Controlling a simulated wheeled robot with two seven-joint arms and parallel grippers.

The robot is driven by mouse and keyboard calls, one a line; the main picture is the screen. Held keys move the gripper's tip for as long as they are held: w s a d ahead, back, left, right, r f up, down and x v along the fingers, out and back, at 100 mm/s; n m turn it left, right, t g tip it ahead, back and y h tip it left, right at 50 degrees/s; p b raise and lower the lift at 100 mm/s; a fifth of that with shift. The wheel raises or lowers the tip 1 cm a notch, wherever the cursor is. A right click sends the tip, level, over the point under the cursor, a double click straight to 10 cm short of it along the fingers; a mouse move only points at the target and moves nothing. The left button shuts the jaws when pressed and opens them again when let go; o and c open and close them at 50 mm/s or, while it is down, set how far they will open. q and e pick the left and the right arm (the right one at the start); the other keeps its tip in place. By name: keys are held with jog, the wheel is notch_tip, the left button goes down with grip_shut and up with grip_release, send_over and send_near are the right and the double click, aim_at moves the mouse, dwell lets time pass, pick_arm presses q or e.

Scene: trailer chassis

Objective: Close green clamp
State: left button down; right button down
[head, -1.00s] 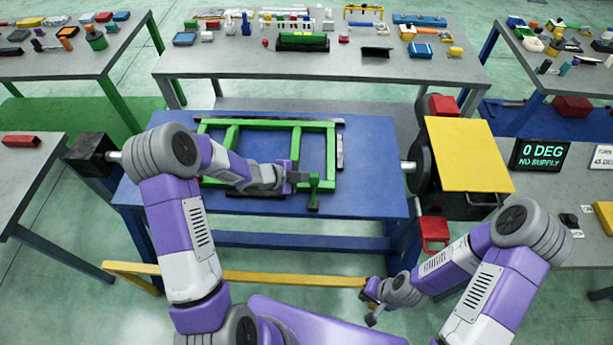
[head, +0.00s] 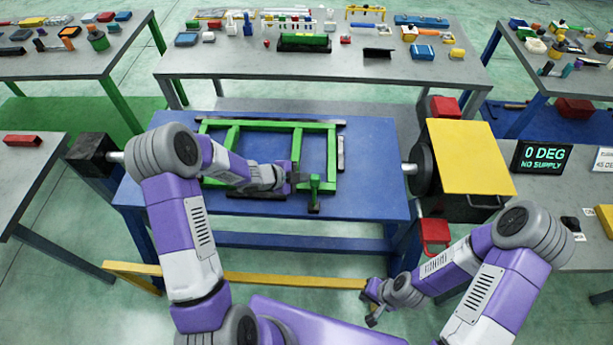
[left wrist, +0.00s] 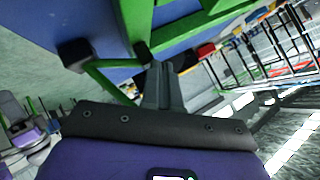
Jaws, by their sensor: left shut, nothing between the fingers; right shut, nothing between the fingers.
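The green frame (head: 333,150) lies on the blue table in the head view. The small green clamp (head: 314,190) stands upright at the table's near side, close to the frame's near right part. My left gripper (head: 299,178) is just left of the clamp, shut and empty. Whether its fingertips touch the clamp I cannot tell. In the left wrist view its dark fingers (left wrist: 162,88) are together, beside green bars (left wrist: 108,82) with a black end; which of these belong to the clamp is unclear. My right gripper (head: 370,314) is shut and empty, low in front of the table.
The blue table (head: 375,205) is bare around the frame. A yellow panel (head: 467,155) and a red box (head: 434,232) are at its right. A yellow rail (head: 240,277) runs low in front. A screen (head: 543,156) reads 0 DEG, NO SUPPLY.

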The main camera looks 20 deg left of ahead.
pick_arm(q)
jog(key=s+a+r+p, duration=0.1)
jog(key=a+r+p, duration=0.4)
jog(key=a+r, duration=0.1)
jog(key=shift+s+a+r, duration=0.2)
jog(key=shift+s+r, duration=0.15)
jog(key=shift+r, duration=0.2)
